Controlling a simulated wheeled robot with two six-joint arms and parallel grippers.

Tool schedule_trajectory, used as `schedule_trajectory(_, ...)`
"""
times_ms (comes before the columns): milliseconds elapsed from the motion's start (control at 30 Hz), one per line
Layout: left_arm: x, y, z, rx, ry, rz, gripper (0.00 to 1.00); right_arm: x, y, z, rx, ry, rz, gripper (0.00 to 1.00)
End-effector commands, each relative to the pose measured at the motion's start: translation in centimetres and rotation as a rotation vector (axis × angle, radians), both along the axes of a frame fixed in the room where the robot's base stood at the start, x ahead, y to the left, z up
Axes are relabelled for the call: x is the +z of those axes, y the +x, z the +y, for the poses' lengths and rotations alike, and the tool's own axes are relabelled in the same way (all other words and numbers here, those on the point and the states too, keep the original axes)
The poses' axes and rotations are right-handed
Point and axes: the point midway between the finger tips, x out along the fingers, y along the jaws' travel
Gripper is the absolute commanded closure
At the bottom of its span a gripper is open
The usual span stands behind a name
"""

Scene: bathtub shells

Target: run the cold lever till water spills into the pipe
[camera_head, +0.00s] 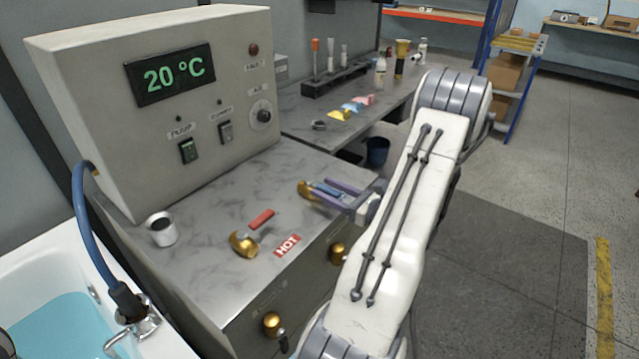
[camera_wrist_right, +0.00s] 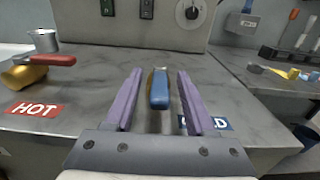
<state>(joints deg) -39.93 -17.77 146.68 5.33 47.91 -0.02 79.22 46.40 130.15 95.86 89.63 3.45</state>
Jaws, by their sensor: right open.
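The cold lever (camera_head: 328,188) has a blue handle on a brass valve (camera_head: 305,190) on the grey counter. In the right wrist view the blue handle (camera_wrist_right: 159,90) lies between the purple fingers of my right gripper (camera_wrist_right: 159,76), with gaps on both sides. The gripper is open around it; it also shows in the head view (camera_head: 332,191). A blue COLD label (camera_wrist_right: 215,123) is partly hidden by a finger. The tub (camera_head: 50,245) holds blue water (camera_head: 60,325), with a small slotted fitting (camera_head: 94,294) on its wall. Which part is the pipe is unclear. My left gripper is out of view.
The red hot lever (camera_head: 261,219) and its HOT label (camera_head: 287,245) are left of the cold lever. A metal cup (camera_head: 162,230) stands near the control box (camera_head: 90,110), which reads 20 °C. A blue hose (camera_head: 92,245) runs to a tap (camera_head: 135,318).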

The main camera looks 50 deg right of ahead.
Motion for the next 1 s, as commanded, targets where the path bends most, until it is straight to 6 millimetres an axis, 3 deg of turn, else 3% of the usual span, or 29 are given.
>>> schedule_trajectory(200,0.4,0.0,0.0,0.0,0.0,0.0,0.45,0.0,2.3,0.2,0.001,0.0,0.0,0.45)
schedule_trajectory(533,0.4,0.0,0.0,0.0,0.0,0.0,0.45,0.0,2.6,0.2,-0.001,0.0,0.0,0.45)
schedule_trajectory(667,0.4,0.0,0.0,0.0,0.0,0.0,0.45,0.0,2.6,0.2,-0.001,0.0,0.0,0.95)
schedule_trajectory(700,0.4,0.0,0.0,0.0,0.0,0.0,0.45,0.0,2.6,0.2,-0.001,0.0,0.0,1.0)
schedule_trajectory(1000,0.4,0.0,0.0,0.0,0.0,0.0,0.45,0.0,2.6,0.2,-0.001,0.0,0.0,1.0)
